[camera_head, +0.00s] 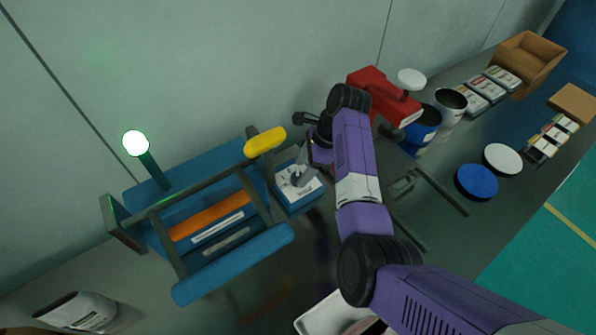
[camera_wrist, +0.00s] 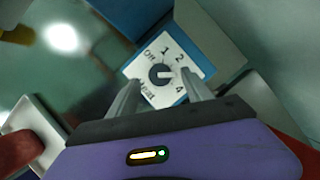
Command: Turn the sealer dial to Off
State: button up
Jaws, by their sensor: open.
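The sealer dial is a round dark knob (camera_wrist: 160,74) on a white panel (camera_wrist: 187,52) with the marks Off, 1, 2 and 4; its pointer is too small to read. In the head view, the white-topped blue control box (camera_head: 288,197) stands at the right end of a blue frame machine (camera_head: 228,268) with an orange bar. My gripper (camera_wrist: 158,80) is open, its two grey fingers apart on either side of the knob's near part. In the head view, my gripper (camera_head: 301,172) is over the panel and hides part of it. Contact with the knob cannot be told.
A yellow handle (camera_head: 265,141) rises left of my gripper, and a lit green-white lamp (camera_head: 136,144) stands farther left. A red machine (camera_head: 372,84), a blue can (camera_head: 424,124) and a white can (camera_head: 451,104) stand right. A white tray (camera_head: 316,314) lies near the front.

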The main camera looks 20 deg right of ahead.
aim_at(297, 179)
jog(key=shift+x, duration=1.4)
grip_shut()
